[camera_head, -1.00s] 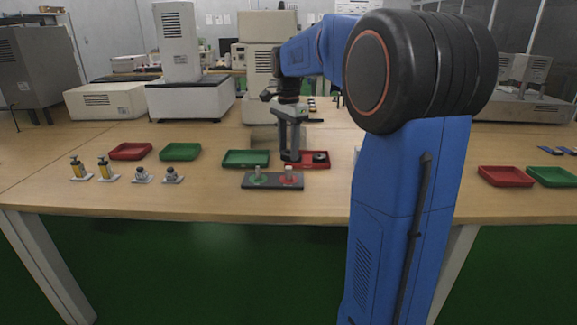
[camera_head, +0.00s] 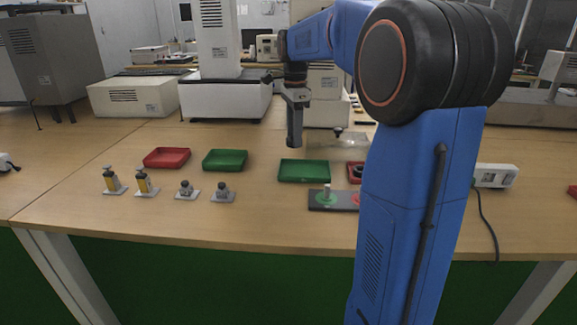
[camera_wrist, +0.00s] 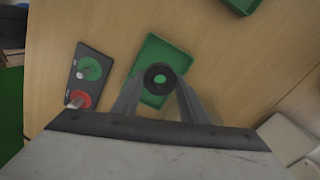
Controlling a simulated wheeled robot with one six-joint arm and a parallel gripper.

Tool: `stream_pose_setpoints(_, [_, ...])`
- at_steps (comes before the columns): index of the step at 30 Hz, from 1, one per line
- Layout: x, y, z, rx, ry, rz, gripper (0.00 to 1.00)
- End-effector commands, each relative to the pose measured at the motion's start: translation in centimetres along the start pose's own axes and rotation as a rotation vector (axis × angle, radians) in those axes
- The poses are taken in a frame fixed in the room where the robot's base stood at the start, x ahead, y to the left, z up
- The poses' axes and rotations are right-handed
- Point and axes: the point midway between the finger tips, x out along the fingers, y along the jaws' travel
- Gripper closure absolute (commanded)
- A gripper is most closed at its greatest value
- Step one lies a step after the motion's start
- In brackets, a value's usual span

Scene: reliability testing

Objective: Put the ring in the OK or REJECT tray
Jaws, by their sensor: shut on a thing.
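My gripper (camera_head: 294,142) points down above the table, close to the near green tray (camera_head: 304,178). In the wrist view, my gripper (camera_wrist: 158,88) has its two fingers closed on a dark ring (camera_wrist: 148,77). The ring lies over the green tray (camera_wrist: 150,100) in that view, and green shows through its hole. The ring is hard to make out in the head view. A red tray (camera_head: 351,168) stands right of the green one, mostly hidden by my arm; something dark is in it.
A dark board (camera_head: 316,206) with a peg on a green disc lies before the trays; its red disc (camera_wrist: 79,101) shows in the wrist view. Another red tray (camera_head: 166,158), another green tray (camera_head: 225,160) and several small fixtures (camera_head: 146,184) stand left. Machines line the back.

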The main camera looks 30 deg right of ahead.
Motion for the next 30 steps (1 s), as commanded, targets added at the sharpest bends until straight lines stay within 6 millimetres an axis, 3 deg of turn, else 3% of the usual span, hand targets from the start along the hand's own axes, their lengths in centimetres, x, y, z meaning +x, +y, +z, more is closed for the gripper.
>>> stream_pose_setpoints(5, [1.0, 0.0, 0.1, 0.014, 0.000, 0.001, 0.83])
stream_pose_setpoints(13, [5.2, 0.0, 0.1, 0.014, 0.000, 0.002, 0.83])
stream_pose_setpoints(30, [10.0, -0.1, 0.1, 0.014, 0.000, 0.000, 0.83])
